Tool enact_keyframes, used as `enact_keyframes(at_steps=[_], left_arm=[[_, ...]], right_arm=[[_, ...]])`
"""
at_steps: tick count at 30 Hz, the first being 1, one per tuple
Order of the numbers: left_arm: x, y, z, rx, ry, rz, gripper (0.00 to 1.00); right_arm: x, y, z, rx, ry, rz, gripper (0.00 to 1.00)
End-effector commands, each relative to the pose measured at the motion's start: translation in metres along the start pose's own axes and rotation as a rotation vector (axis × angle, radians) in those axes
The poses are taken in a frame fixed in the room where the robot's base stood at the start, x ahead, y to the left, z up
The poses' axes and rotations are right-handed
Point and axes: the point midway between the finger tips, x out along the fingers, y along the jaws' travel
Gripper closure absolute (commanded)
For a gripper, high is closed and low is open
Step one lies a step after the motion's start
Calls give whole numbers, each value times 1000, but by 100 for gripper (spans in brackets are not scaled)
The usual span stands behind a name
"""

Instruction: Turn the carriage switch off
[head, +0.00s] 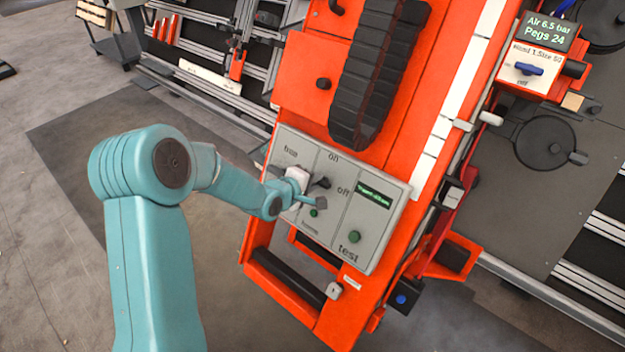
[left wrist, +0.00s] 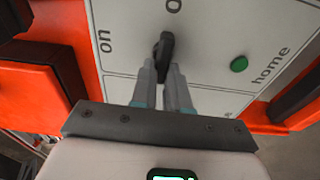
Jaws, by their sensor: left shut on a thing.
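The carriage switch, a black knob (head: 322,183), sits on a grey panel (head: 379,236) between the labels "on" and "off". In the left wrist view the black knob (left wrist: 166,47) stands between my two fingers, with "on" at left and a cut-off label starting with "o" above. My left gripper (head: 311,198) is at the panel, shut on this knob. In the left wrist view my left gripper's fingertips (left wrist: 165,72) lie on both sides of the knob. The knob's exact setting is hard to tell. My right gripper is not in view.
A green button (left wrist: 239,64) marked "home" is close beside the knob. A second green button (head: 354,237) marked "test" and a small green display (head: 374,196) are to the right on the panel. A blue-handled valve (head: 529,69) is at upper right. Open floor lies at left.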

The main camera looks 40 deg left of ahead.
Motion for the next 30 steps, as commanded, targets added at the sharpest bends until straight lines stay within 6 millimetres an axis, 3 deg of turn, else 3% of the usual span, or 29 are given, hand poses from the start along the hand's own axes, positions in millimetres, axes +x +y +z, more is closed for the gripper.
enact_keyframes(at_steps=[17, 18, 20, 30], left_arm=[[0, -1, 0, -38, 1, -5, 100], [0, -1, 0, -38, 1, -5, 82], [0, -1, 0, -37, 1, -5, 62], [-2, 0, 0, -34, 1, -4, 60]], right_arm=[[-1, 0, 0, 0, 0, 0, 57], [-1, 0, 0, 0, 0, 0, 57], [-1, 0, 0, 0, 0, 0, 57], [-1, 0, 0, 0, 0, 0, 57]])
